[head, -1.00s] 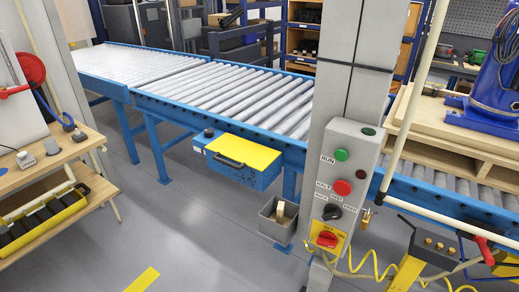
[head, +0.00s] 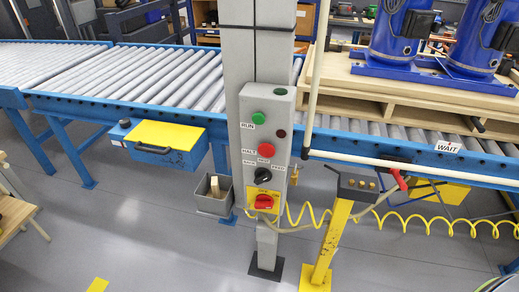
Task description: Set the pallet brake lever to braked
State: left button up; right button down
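No part labelled as the pallet brake lever can be made out. A red handle (head: 398,179) sits by the end of a white rail, in front of the conveyor at right; I cannot tell whether it is the brake lever. The pallet stands on the conveyor at right and carries blue compressors (head: 402,35). A WAIT sign (head: 447,147) is on the conveyor's front edge. Neither of my grippers is in view.
A grey post carries a control box (head: 265,140) with green, red and black controls and a red rotary switch (head: 264,202). A yellow stand (head: 328,245) and coiled yellow hose (head: 430,222) are to its right. A grey bin (head: 213,195) stands left. Front floor is mostly clear.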

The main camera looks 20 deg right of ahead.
aim_at(403, 187)
jog(key=l+z, duration=0.35)
jog(key=i+l+z, duration=0.15)
jog(key=z, duration=0.25)
jog(key=l, duration=0.1)
